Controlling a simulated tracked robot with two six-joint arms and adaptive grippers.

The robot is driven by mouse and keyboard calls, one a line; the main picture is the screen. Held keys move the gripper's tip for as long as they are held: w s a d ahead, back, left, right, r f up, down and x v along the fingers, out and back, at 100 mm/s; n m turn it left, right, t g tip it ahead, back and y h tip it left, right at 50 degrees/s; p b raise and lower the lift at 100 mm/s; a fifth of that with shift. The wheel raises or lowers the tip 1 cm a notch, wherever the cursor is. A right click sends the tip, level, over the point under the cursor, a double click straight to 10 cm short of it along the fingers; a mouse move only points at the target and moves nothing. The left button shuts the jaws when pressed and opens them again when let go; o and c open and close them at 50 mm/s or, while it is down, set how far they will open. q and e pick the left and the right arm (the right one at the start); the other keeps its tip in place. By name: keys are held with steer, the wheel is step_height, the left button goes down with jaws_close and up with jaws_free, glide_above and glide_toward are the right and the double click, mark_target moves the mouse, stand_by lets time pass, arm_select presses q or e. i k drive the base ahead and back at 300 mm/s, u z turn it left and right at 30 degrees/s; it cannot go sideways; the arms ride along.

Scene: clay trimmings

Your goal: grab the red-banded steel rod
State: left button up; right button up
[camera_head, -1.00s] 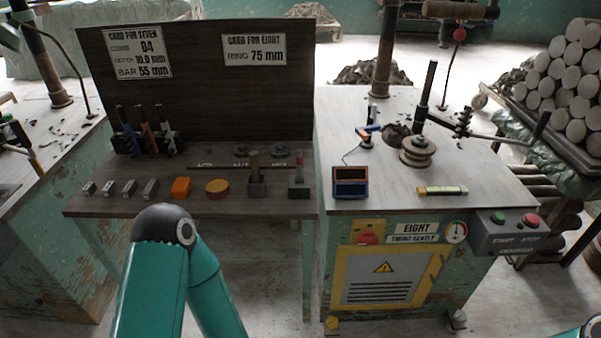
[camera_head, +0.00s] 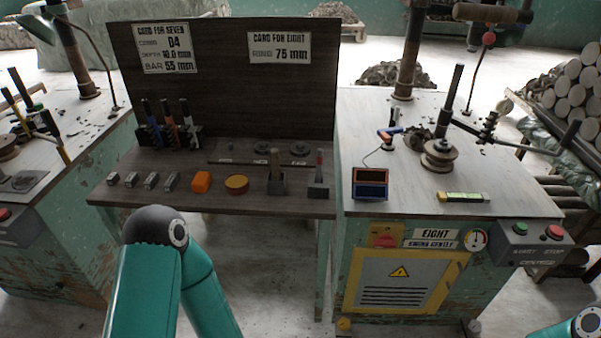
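A slim upright rod with a red band (camera_head: 320,158) stands in a small grey block (camera_head: 318,190) at the right end of the wooden bench (camera_head: 215,205). Its lower end is hidden in the block, and it is too small to tell its metal. To its left, a thicker brownish rod (camera_head: 275,162) stands in a similar block. My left arm's teal links rise at the lower left, in front of the bench, but its gripper is out of view. Only a bit of my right arm shows in the bottom right corner; its gripper is also out of view.
On the bench are small grey blocks (camera_head: 150,181), an orange block (camera_head: 202,182), a yellow-rimmed round tin (camera_head: 237,184) and a rack of coloured-handled tools (camera_head: 168,137). A dark card board (camera_head: 230,90) stands behind. A machine table (camera_head: 400,205) adjoins at right.

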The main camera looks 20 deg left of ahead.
mark_target(321, 152)
steer(key=z, duration=1.7)
steer(key=i, duration=0.1)
steer(key=u, duration=3)
steer(key=i, duration=0.2)
steer(key=u, duration=1.7)
steer(key=k, duration=1)
steer(key=z, duration=1.25)
steer(key=i, duration=1.05)
steer(key=z, duration=0.35)
